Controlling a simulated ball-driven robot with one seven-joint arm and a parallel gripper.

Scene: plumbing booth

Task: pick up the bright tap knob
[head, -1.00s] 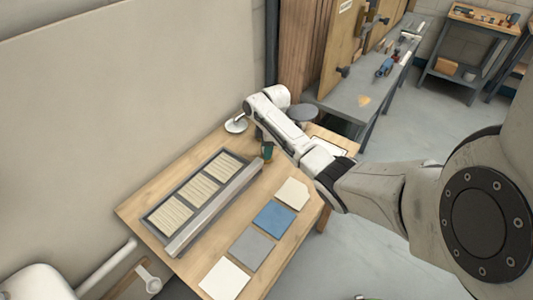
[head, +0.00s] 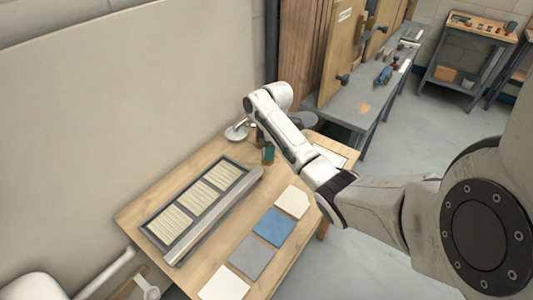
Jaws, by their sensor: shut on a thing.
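My gripper (head: 257,134) is small and partly hidden below my white wrist, above the far left end of the wooden table (head: 188,158). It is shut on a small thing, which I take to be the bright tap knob. The knob itself is too small and hidden to make out clearly. A round pale metallic piece (head: 236,133) is just left of the gripper near the wall. A dark green bottle-like item (head: 268,153) stands just right of and below the gripper.
A grey tray (head: 152,230) with beige slatted panels lies along the wall side. Several flat tiles, including a blue one (head: 273,227), line the front side. A grey bench (head: 352,105) with tools stands behind. Bare wood lies between tray and tiles.

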